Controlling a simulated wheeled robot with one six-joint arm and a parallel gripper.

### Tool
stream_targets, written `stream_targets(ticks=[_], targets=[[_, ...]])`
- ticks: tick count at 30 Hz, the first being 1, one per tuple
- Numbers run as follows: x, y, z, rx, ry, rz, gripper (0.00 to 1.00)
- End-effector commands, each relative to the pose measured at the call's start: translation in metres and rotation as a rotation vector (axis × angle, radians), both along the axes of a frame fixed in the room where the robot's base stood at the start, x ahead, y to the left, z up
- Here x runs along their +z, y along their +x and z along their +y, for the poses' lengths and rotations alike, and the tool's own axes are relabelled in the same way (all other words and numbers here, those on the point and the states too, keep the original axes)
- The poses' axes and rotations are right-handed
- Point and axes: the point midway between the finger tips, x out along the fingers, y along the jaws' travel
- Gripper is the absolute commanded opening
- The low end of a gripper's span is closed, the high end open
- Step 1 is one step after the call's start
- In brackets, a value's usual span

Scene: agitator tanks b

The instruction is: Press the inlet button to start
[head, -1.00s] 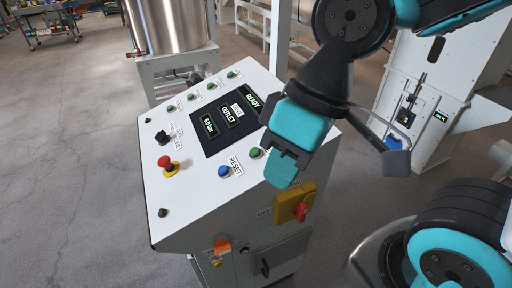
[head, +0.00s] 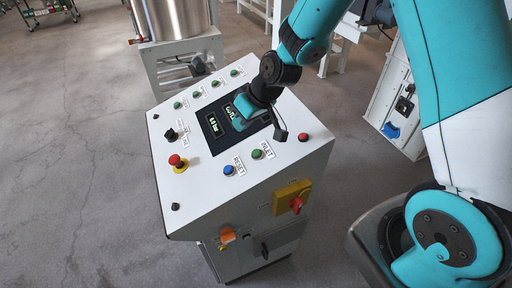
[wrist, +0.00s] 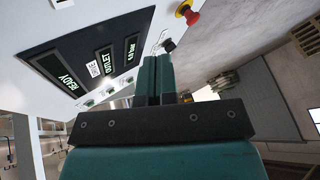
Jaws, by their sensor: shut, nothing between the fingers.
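The inlet button (head: 257,154) is a small round green button on the sloped white top of a control console (head: 185,212). A label reading INLET stands beside it. My gripper (head: 238,121) is shut and empty. In the head view it covers part of the console's dark display (head: 209,117), up and to the left of the inlet button and apart from it. In the wrist view the shut teal fingers (wrist: 154,75) point toward the console, with the display (wrist: 98,62) on the left reading READY, OUTLET and a bar value. The inlet button cannot be made out there.
A blue reset button (head: 229,170) sits left of the inlet button, a red button (head: 303,137) to its right. A red emergency stop (head: 176,161) and black knob (head: 171,134) lie farther left. A yellow-red switch (head: 292,197) projects from the front. A steel tank (head: 170,18) stands behind.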

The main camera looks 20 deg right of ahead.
Motion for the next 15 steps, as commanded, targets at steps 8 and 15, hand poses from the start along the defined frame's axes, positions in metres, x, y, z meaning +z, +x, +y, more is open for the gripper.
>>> stream_targets(ticks=[8, 15], targets=[[-0.001, -0.001, 0.000, 0.001, 0.000, 0.001, 0.00], [-0.015, -0.001, -0.004, -0.002, 0.001, 0.003, 0.00]])
